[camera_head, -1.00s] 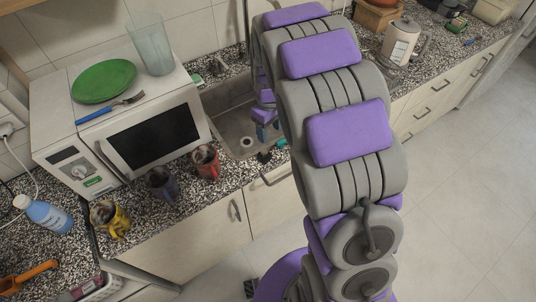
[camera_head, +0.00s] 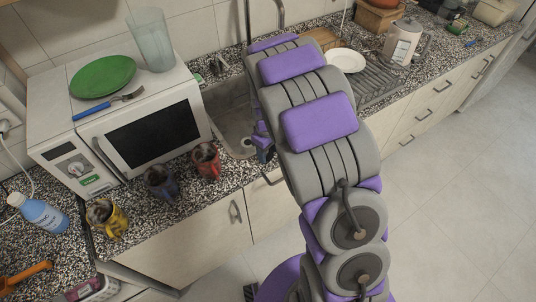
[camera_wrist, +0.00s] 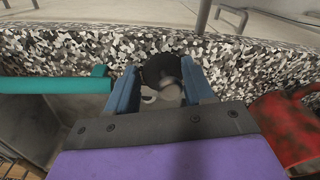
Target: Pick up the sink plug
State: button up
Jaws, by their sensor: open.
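The sink plug (camera_wrist: 160,68) appears as a black, rounded thing on the speckled counter in the wrist view, with a greyish part below it. My gripper (camera_wrist: 159,66) is open, its two blue fingers on either side of the plug. I cannot tell whether the fingers touch it. In the head view my gripper (camera_head: 265,152) is small and partly hidden by my arm, near the counter's front edge beside the sink. The plug cannot be made out there.
A red mug (camera_head: 206,160) stands left of the gripper and shows at the right in the wrist view (camera_wrist: 290,125). A teal handle (camera_wrist: 55,85) lies at left in the wrist view. The sink (camera_head: 232,118) is behind; the microwave (camera_head: 155,130) is left.

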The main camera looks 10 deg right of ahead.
jog(key=shift+a+f, duration=0.15)
jog(key=shift+a, duration=0.25)
jog(key=shift+c, duration=1.1)
jog(key=c, duration=0.5)
